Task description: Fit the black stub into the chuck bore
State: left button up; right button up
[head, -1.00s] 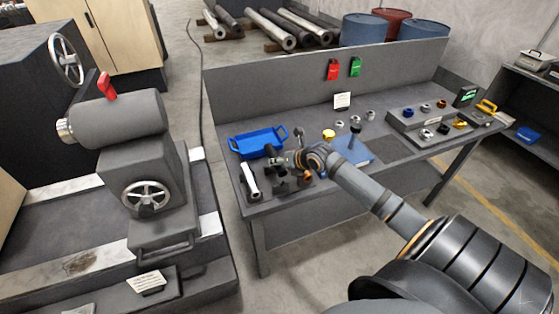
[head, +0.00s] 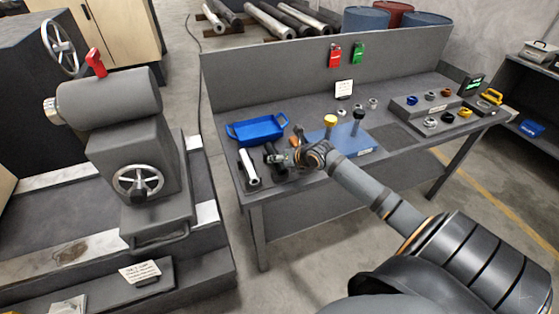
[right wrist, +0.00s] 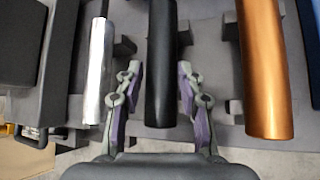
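The black stub (right wrist: 161,65) is a dark cylinder lying on the bench between a silver bar (right wrist: 96,65) and a copper bar (right wrist: 263,70) in the right wrist view. My right gripper (right wrist: 157,85) is open, with one finger on each side of the black stub and gaps showing. In the head view this gripper (head: 285,157) is low over the front left of the bench, partly covering the stub (head: 271,152). The copper bar is mostly hidden there by my arm. I cannot make out a chuck bore. My left gripper is not in view.
A grey machine (head: 110,97) with handwheels and a red lever stands at left, apart from the bench. A blue tray (head: 256,130) sits behind the bars. A blue plate (head: 355,140) with upright pieces lies to their right. Floor shows between machine and bench.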

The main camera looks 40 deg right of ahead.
jog(key=o, duration=0.4)
jog(key=shift+c, duration=0.2)
jog(key=shift+s, duration=0.1)
jog(key=shift+f, duration=0.1)
notch_tip(320, 180, up, 10)
dwell(0.8)
